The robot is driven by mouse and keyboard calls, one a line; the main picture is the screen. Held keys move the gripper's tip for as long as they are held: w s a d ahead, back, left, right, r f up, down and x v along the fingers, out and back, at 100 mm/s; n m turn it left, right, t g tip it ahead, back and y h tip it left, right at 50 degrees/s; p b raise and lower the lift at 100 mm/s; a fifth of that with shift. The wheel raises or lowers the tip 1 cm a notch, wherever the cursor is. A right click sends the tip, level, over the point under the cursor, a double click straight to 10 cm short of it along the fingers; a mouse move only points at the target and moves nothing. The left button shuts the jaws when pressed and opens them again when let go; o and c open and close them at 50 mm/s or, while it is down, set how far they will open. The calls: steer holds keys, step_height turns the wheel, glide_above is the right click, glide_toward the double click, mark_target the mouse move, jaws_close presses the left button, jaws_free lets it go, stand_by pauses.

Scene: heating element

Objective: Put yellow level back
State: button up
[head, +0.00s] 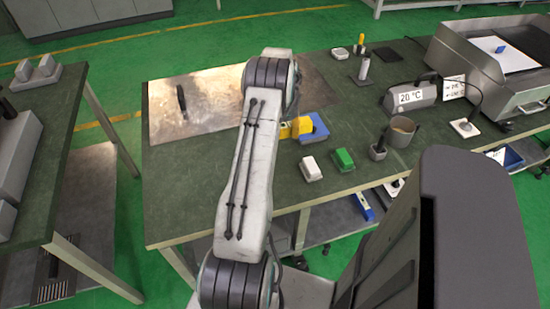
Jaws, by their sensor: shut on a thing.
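A yellow piece (297,128) shows just right of my arm, against a blue block (314,127) on the green bench. My arm hides part of it, so I cannot tell whether it is the yellow level or whether it is held. My raised arm crosses the middle of the view, and its far end with my gripper is hidden behind the arm's near link.
The bench (190,215) also bears a metal plate (205,105), a white block (311,168), a green block (343,160), a metal cup (401,132) and a 20 °C device (411,96). A blue level (363,206) lies on the lower shelf. The bench's front left is clear.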

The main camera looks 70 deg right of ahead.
steer(key=shift+w+a+f, duration=0.15)
steer(key=shift+a+f, duration=0.75)
steer(key=shift+f, duration=0.3)
steer(key=shift+w+a+f, duration=0.2)
steer(key=shift+a+f, duration=0.7)
steer(key=shift+f, duration=0.35)
steer(key=shift+w+a+f, duration=0.15)
steer(key=shift+a+f, duration=0.75)
steer(key=shift+f, duration=0.3)
steer(key=shift+f+b, duration=0.45)
steer(key=shift+f, duration=0.15)
steer(key=o, duration=1.2)
steer(key=shift+o, duration=0.2)
steer(key=shift+r+p, duration=0.85)
steer(key=shift+p, duration=0.1)
step_height(320, 180, up, 12)
steer(key=shift+f+b, duration=0.2)
steer(key=shift+b, duration=0.2)
